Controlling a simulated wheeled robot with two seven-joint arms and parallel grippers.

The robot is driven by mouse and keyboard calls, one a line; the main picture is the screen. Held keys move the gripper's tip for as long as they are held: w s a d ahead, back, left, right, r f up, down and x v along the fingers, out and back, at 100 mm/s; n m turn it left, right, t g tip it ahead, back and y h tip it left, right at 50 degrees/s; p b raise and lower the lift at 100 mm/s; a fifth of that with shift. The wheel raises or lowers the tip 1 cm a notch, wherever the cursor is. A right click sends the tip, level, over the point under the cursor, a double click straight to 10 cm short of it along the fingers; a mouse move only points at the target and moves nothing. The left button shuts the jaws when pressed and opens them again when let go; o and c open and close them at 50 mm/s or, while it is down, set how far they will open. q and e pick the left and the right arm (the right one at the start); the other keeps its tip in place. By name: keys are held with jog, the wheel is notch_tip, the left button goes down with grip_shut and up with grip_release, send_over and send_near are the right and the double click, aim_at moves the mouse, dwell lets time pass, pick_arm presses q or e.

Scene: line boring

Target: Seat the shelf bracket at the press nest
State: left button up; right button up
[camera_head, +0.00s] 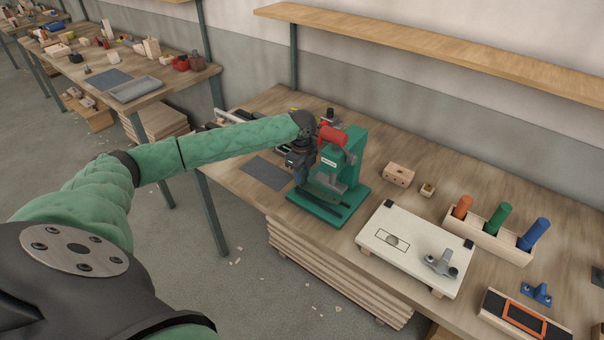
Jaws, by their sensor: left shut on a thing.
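My left gripper (299,165) reaches in from the left to the front left side of the green press (345,170), just above its base. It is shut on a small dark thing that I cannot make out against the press. The press nest is partly hidden behind my gripper and wrist. I cannot tell for certain which part is the shelf bracket. A grey bracket-like part (441,264) sits on a white board (410,238), and a blue one (537,293) lies on the bench at right. My right gripper is not in view.
A wooden block with holes (398,174) and a small brass-coloured part (427,190) lie right of the press. A wooden rack (488,236) holds orange, green and blue cylinders. A dark mat (265,172) lies left of the press. A shelf (430,50) runs above.

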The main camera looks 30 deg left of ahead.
pick_arm(q)
jog(key=shift+f, duration=0.3)
jog(key=shift+f, duration=0.75)
jog(key=o, duration=1.1)
